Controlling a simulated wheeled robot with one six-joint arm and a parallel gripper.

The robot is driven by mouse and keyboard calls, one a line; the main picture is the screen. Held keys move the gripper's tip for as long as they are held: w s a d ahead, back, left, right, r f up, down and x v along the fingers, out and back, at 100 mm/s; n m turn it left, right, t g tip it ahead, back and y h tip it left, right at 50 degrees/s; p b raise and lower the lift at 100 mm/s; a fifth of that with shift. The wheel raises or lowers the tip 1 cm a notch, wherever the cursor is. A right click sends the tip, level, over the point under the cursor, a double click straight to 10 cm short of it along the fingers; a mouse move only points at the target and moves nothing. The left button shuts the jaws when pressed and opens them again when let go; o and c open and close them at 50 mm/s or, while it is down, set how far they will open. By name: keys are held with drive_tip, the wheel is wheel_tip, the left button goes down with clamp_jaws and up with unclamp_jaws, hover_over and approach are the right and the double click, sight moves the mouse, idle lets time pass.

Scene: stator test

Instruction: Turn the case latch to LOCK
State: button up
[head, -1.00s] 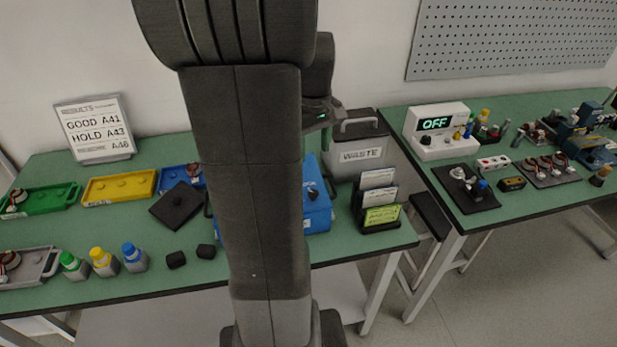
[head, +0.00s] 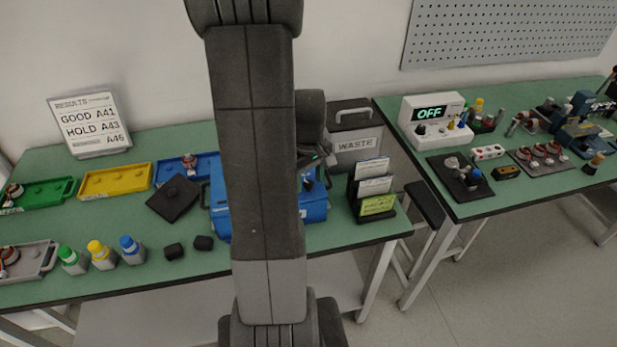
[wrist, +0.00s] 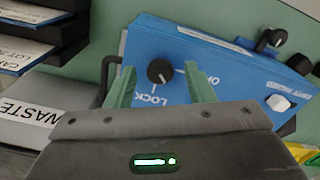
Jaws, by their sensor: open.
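The blue case (head: 315,203) stands on the left table, mostly hidden behind my arm in the head view. In the wrist view the case (wrist: 150,38) shows its face with a round black latch knob (wrist: 160,71). The word LOCK is printed below the knob and another word, apparently OPEN, to its right.
A grey WASTE bin (head: 355,140) stands behind the case, and a card rack (head: 374,190) is to its right. A black lid-like square (head: 174,198), bottles (head: 132,250) and colored trays (head: 115,181) lie to the left. A second table holds test equipment (head: 432,120).

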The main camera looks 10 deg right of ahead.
drive_tip(key=c, duration=1)
drive_tip(key=m+b, duration=0.1)
drive_tip(key=m, duration=0.3)
drive_tip(key=shift+m, duration=0.3)
drive_tip(key=m+b, duration=0.1)
drive_tip(key=m, duration=0.3)
drive_tip(key=o, duration=1)
